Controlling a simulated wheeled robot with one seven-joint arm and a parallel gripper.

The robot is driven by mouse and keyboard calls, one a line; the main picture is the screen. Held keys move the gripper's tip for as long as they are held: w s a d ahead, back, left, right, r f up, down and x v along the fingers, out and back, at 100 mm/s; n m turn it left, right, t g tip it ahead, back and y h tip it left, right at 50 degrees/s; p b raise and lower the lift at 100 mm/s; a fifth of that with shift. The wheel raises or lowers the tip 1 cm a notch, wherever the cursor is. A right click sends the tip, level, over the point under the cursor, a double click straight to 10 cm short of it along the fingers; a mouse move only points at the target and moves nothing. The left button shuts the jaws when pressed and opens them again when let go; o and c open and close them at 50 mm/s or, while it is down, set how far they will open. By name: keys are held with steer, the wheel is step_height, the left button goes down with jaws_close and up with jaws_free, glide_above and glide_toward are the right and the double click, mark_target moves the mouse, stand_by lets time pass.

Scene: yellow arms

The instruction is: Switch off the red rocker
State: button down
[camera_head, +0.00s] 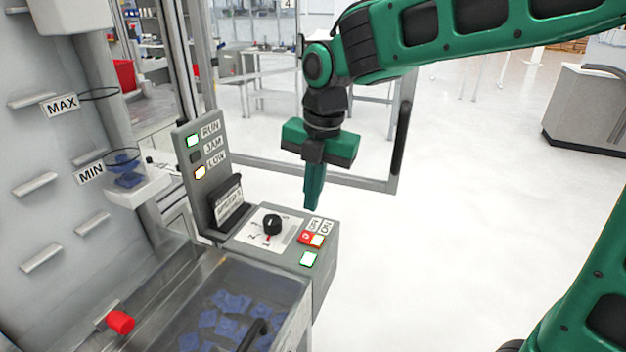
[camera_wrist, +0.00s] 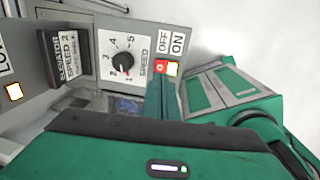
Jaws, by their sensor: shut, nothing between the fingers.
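The red rocker (camera_head: 304,238) sits on the top face of a grey control box (camera_head: 325,252), below the OFF and ON labels.
An upright panel with RUN, JAM and LOW lamps (camera_head: 193,141) stands behind left. A clear-covered bin of blue pieces (camera_head: 225,318) lies in front. Open floor lies right.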

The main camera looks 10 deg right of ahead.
mark_target(307, 234)
steer(key=f, duration=0.7)
steer(key=shift+w+a+f, duration=0.15)
steer(key=shift+w+a, duration=0.1)
steer(key=shift+a, duration=0.1)
